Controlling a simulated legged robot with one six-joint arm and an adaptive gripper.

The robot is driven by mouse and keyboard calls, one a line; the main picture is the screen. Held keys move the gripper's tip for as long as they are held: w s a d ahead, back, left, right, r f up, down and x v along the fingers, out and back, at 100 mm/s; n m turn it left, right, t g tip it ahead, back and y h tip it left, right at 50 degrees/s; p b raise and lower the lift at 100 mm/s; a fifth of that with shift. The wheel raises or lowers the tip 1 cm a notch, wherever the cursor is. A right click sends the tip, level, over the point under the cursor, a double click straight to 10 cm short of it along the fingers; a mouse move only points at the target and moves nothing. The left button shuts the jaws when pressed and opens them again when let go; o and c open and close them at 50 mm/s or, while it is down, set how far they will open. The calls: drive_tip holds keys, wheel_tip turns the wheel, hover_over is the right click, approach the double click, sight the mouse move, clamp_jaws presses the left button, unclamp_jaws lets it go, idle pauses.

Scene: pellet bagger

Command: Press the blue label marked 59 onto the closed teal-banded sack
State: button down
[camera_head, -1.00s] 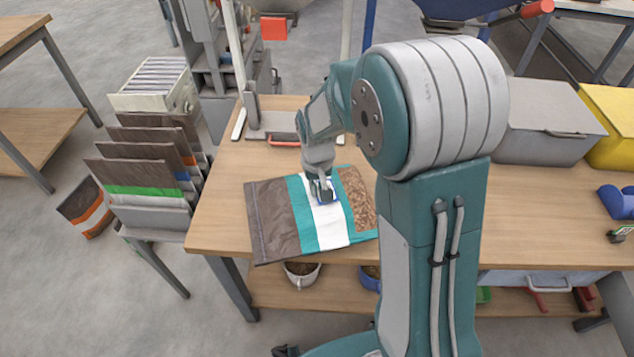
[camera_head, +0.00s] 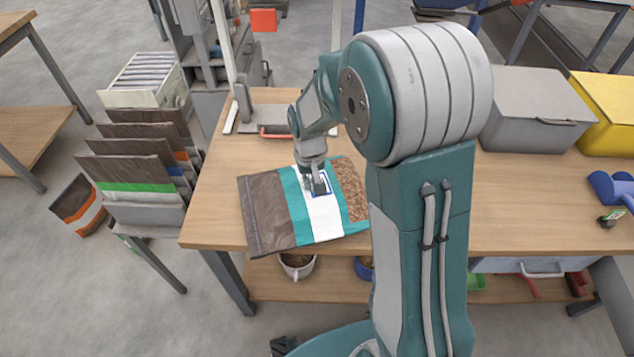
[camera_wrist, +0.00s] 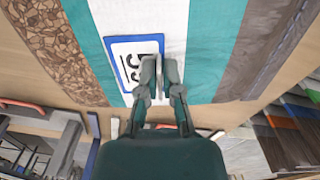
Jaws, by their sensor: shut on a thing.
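The sack (camera_head: 268,215) lies flat on the wooden table, with teal bands around a white panel and a clear window showing brown pellets. The blue-bordered label (camera_head: 328,183) is over the white panel near the sack's far end. In the wrist view the label (camera_wrist: 122,50) shows dark digits, partly covered by a finger, so I cannot read the full number. My gripper (camera_head: 316,190) points down at the panel, shut on the label's edge. Its fingertips (camera_wrist: 160,62) are close together there. I cannot tell whether the label touches the sack all over.
A grey bin (camera_head: 535,115) and a yellow bin (camera_head: 606,120) stand at the table's right. A blue tool (camera_head: 610,188) lies at the right. A sealer-like fixture (camera_head: 243,108) stands behind the sack. A rack of sacks (camera_head: 140,165) is at the left.

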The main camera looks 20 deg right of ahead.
drive_tip(key=c, duration=0.7)
unclamp_jaws()
drive_tip(key=shift+f, duration=0.1)
wheel_tip(320, 180, up, 12)
drive_tip(key=shift+f, duration=0.1)
idle(0.3)
drive_tip(key=s+r+t, duration=0.2)
drive_tip(key=s+r, duration=0.1)
drive_tip(key=s, duration=0.4)
drive_tip(key=s+d+r+t, duration=0.1)
drive_tip(key=s+r, duration=0.2)
drive_tip(key=s, duration=0.3)
drive_tip(key=s+d+r+t, duration=0.1)
drive_tip(key=s+r+t, duration=0.1)
drive_tip(key=s, duration=0.5)
drive_tip(key=shift+s+r+t, duration=0.3)
drive_tip(key=shift+r, duration=0.15)
